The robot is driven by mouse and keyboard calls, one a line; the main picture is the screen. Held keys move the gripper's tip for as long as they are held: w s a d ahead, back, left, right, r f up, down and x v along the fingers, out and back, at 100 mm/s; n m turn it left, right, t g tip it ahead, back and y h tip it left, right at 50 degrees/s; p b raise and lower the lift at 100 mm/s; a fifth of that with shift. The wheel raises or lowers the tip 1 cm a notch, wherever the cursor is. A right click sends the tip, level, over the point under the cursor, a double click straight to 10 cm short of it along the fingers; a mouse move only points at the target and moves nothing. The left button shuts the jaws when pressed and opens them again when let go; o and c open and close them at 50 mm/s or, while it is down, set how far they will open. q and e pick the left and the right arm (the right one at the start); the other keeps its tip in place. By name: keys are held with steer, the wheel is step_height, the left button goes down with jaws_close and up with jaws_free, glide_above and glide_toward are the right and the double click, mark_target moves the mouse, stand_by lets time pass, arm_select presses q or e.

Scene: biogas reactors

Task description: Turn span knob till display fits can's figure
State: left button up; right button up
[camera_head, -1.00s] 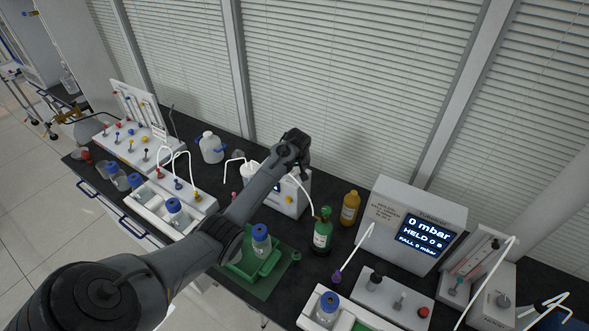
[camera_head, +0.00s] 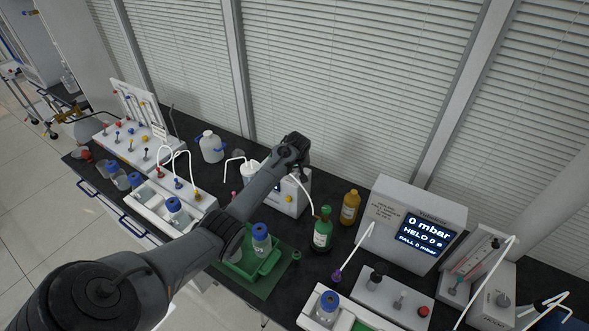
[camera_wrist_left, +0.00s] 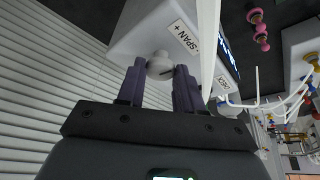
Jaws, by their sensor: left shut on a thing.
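The white analyser box (camera_head: 293,205) stands on the bench near the blinds, partly hidden by my left arm. In the left wrist view, the pale span knob (camera_wrist_left: 160,65) sits beside the "- SPAN +" label (camera_wrist_left: 184,36). My left gripper (camera_wrist_left: 158,80) is shut on this knob, one purple finger on each side; it hangs over the box in the head view (camera_head: 298,168). The display (camera_wrist_left: 229,52) is seen at a steep slant, its digits unreadable. A green can (camera_head: 322,233) with a pale label stands right of the box; its figure is too small to read. My right gripper is not in view.
A white tube (camera_wrist_left: 209,45) passes close to my left gripper. An amber bottle (camera_head: 349,208) stands behind the can. A green tray (camera_head: 268,268) with a blue-capped bottle lies in front. A larger box (camera_head: 394,205) reading "0 mbar" stands to the right.

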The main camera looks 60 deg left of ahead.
arm_select(q)
steer(key=shift+s+r+m+h+p, duration=0.15)
steer(key=shift+m+h+p, duration=0.15)
steer(key=shift+m+p, duration=0.65)
steer(key=shift+a+m+t+h+p, duration=0.1)
steer(key=shift+m+t+h+p, duration=0.2)
steer(key=shift+m+t+p, duration=0.6)
steer(key=shift+a+m+h+p, duration=0.1)
steer(key=shift+m+h+p, duration=0.2)
steer(key=shift+m+p, duration=0.75)
steer(key=shift+m+h, duration=0.4)
steer(key=shift+m, duration=1)
steer(key=shift+t, duration=0.3)
steer(key=shift+f, duration=0.2)
steer(key=o, duration=1)
steer(key=shift+o, duration=0.2)
steer(key=shift+s+r, duration=0.1)
steer(key=shift+r, duration=0.05)
